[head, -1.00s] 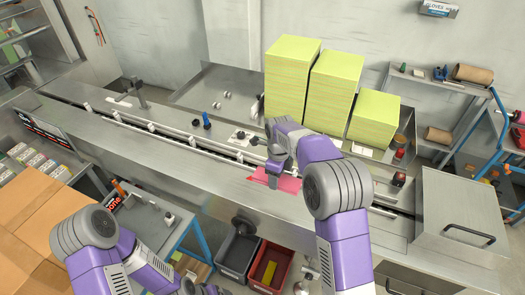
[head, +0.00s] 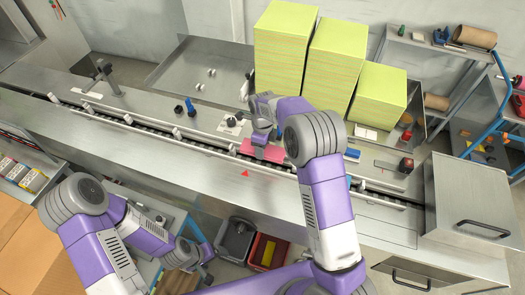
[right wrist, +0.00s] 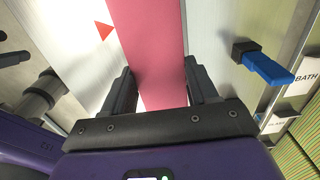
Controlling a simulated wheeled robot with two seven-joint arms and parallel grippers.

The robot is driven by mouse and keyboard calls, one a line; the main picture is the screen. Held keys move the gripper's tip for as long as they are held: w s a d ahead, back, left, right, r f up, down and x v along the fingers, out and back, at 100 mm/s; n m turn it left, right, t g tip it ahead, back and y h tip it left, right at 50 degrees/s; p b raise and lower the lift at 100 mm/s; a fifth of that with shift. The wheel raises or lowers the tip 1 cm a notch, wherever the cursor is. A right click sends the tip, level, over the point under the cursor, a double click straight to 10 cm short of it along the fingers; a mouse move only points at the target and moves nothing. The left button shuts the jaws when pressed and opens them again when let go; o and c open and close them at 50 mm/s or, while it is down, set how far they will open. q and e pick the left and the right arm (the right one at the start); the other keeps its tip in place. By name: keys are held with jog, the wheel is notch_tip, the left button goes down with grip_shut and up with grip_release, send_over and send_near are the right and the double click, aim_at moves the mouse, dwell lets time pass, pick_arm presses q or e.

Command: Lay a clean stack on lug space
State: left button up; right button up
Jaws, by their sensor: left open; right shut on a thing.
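A flat pink stack (head: 246,147) is held by my right gripper (head: 266,138) over the lugged conveyor channel (head: 206,143), just behind a red triangle mark (head: 245,173) on the near deck. In the right wrist view the pink stack (right wrist: 150,50) runs between the two dark fingertips of my right gripper (right wrist: 160,88), and the red triangle (right wrist: 103,30) is to its left. Whether the stack touches the channel I cannot tell. White lugs (head: 177,133) stand along the channel. My left gripper (head: 192,258) is open and empty, low in front of the machine.
Tall yellow-green stacks (head: 283,50) stand behind the channel on the right. A blue-and-black knob (right wrist: 262,62) sits right of the stack in the right wrist view. Grey (head: 235,240) and red (head: 268,252) bins are below the front edge. The near deck is mostly clear.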

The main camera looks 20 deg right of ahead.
notch_tip(320, 180, down, 3)
jog(key=shift+f, duration=0.1)
jog(key=shift+f+b, duration=0.4)
jog(key=shift+f, duration=0.15)
jog(key=o, duration=1.1)
jog(key=shift+r, duration=0.15)
notch_tip(320, 180, up, 13)
jog(key=shift+p, duration=0.4)
